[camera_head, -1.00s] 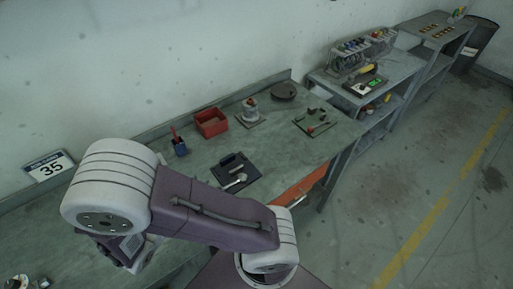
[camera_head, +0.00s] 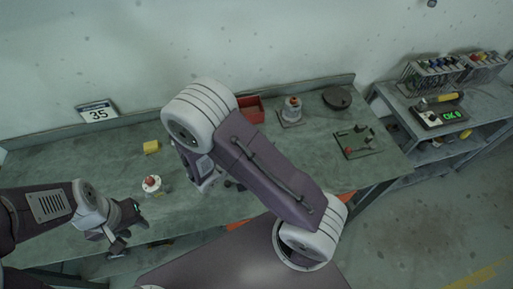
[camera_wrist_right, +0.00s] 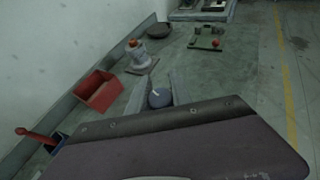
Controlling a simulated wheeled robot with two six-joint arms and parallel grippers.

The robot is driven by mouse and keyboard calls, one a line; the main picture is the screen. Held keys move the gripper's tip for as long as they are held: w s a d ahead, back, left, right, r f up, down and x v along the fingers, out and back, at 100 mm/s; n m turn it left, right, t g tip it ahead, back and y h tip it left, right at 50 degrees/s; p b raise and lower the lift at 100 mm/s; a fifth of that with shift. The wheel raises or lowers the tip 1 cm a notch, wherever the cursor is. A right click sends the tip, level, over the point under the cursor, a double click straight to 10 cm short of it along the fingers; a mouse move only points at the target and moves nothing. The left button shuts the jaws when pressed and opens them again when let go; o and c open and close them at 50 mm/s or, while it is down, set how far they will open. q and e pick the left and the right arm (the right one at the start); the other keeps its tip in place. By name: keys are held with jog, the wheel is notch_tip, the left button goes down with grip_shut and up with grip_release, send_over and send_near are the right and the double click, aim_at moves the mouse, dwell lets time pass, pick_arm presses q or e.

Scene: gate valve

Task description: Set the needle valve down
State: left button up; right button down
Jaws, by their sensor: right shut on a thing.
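My right gripper (camera_wrist_right: 160,92) is shut on a rounded grey-blue part (camera_wrist_right: 160,98), taken to be the needle valve, in the right wrist view. Only its top shows between the fingers; my own wrist covers the rest. In the head view my right arm hides this gripper and its load above the middle of the green workbench (camera_head: 95,160). My left gripper (camera_head: 118,240) is low at the left, by the bench's front edge; its finger gap is not clear. A round pale fitting with a red top (camera_head: 152,185) stands on the bench right of it.
A yellow block (camera_head: 151,147) lies on the left bench. Behind my right arm are a red bin (camera_head: 250,108), an orange-topped fitting on a plate (camera_head: 292,110) and a dark disc (camera_head: 337,97). A green plate with small parts (camera_head: 355,142) lies right. Bare bench surrounds the yellow block.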

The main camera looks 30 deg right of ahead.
jog(key=w+f, duration=0.1)
jog(key=f, duration=0.1)
jog(key=w+f, duration=0.2)
jog(key=w+f+p, duration=0.1)
jog(key=f, duration=0.1)
jog(key=shift+w+f, duration=0.25)
jog(key=shift+w, duration=0.15)
jog(key=shift+w+a+f, duration=0.1)
jog(key=shift+f, duration=0.15)
jog(key=c, duration=1.2)
grip_release()
jog(key=shift+o, duration=0.2)
